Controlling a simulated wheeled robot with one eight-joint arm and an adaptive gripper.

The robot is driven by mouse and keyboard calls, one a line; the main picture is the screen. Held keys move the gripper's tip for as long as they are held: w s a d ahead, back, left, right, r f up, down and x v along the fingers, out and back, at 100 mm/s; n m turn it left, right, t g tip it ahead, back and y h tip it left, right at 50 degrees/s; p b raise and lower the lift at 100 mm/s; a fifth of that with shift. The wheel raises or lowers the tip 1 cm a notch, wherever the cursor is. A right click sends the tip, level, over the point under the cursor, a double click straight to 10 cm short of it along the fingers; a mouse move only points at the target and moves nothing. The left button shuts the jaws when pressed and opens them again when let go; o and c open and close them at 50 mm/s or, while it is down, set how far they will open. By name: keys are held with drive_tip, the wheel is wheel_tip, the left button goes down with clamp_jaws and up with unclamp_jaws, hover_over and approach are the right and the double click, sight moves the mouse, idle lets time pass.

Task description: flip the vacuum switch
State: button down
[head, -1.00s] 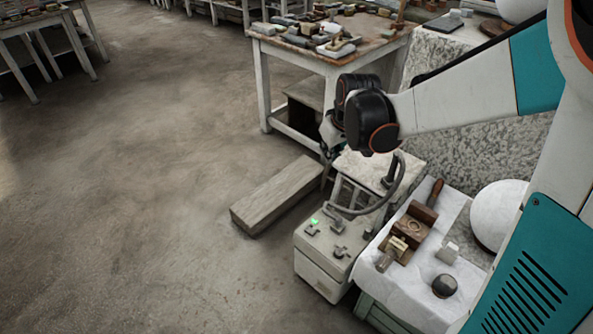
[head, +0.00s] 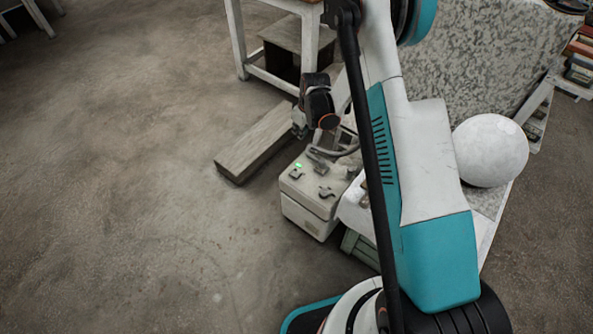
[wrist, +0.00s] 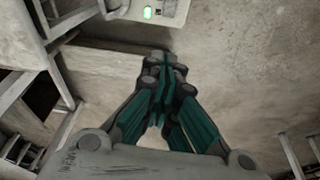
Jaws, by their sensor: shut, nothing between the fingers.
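A pale box unit (head: 309,212) stands on the floor, with small dark switches on its top. One switch (head: 295,174) sits near a lit green lamp (head: 298,166), and another switch (head: 325,192) is nearer the front right. I cannot tell which is the vacuum switch or how each lever is set. My gripper (wrist: 166,62) is shut and empty. In the wrist view the panel (wrist: 172,8) and its green lamp (wrist: 148,13) show at the top edge, beyond my fingertips and apart from them. In the head view my wrist partly hides the gripper, behind the unit.
A long block (head: 250,142) lies on the floor left of the unit. A hose (head: 338,152) curves over the unit's back. A white plaster sphere (head: 490,150) stands to the right. My arm hides much of the bench beside the unit. Floor at left is clear.

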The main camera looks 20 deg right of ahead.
drive_tip(key=n, duration=0.1)
hover_over(295, 175)
drive_tip(key=s+d, duration=0.2)
wheel_tip(295, 175, down, 11)
drive_tip(key=shift+w+a+r+g, duration=0.1)
drive_tip(key=shift+w+a+g, duration=0.1)
drive_tip(key=shift+g, duration=0.1)
drive_tip(key=b+x, duration=0.1)
drive_tip(key=x, duration=0.3)
drive_tip(key=b+x, duration=0.2)
drive_tip(key=x, duration=0.2)
drive_tip(key=s+b+x, duration=0.1)
drive_tip(key=b+x, duration=0.1)
drive_tip(key=x, duration=0.2)
drive_tip(key=shift+f, duration=0.5)
drive_tip(key=shift+d+f, duration=0.15)
drive_tip(key=shift+f, duration=0.35)
drive_tip(key=shift+s, duration=0.1)
